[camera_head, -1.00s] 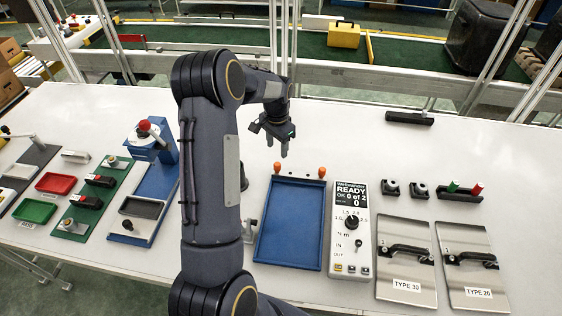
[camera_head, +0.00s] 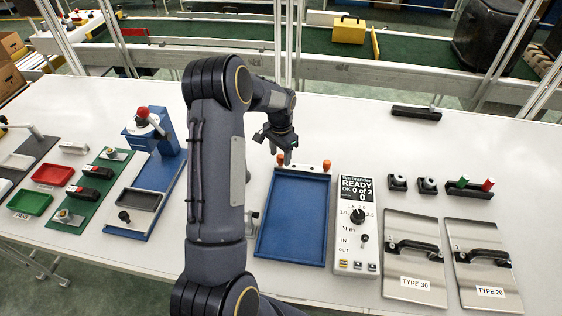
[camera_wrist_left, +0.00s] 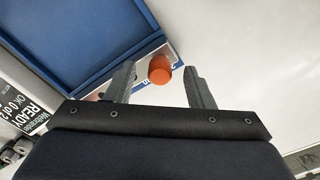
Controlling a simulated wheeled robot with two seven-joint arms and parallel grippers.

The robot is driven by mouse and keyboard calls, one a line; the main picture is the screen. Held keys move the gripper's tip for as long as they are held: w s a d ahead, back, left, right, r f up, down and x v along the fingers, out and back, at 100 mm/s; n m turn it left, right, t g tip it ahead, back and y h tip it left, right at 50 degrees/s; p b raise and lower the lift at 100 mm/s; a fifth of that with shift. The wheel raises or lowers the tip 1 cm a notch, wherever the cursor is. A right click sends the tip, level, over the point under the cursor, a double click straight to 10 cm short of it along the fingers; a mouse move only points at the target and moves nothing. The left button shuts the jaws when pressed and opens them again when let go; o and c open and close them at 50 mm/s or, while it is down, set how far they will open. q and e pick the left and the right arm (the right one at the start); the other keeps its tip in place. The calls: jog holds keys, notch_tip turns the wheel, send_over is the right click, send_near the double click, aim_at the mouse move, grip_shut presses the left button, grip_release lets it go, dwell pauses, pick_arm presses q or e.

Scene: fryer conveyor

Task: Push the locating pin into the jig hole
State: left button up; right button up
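Two orange-headed pins stand at the far edge of the blue tray-like jig (camera_head: 293,220), a left one (camera_head: 281,160) and a right one (camera_head: 326,165). My left gripper (camera_head: 285,158) points down at the left pin. In the left wrist view the jaws (camera_wrist_left: 160,85) are open, one on each side of an orange head (camera_wrist_left: 159,68), with a gap on both sides. The jig's blue wall (camera_wrist_left: 75,40) also shows there. I cannot make out the jig hole. My right gripper is in neither view.
A white controller box (camera_head: 355,235) reading READY stands right of the jig. Further right are two metal plates with black handles (camera_head: 413,250) and small black fixtures (camera_head: 470,188). A blue press (camera_head: 155,135) and trays lie left of my arm.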

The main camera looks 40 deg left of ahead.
aim_at(281, 156)
pick_arm(q)
grip_shut()
jog(key=shift+r, duration=0.2)
jog(key=shift+r+p, duration=1.5)
jog(key=shift+r, duration=0.85)
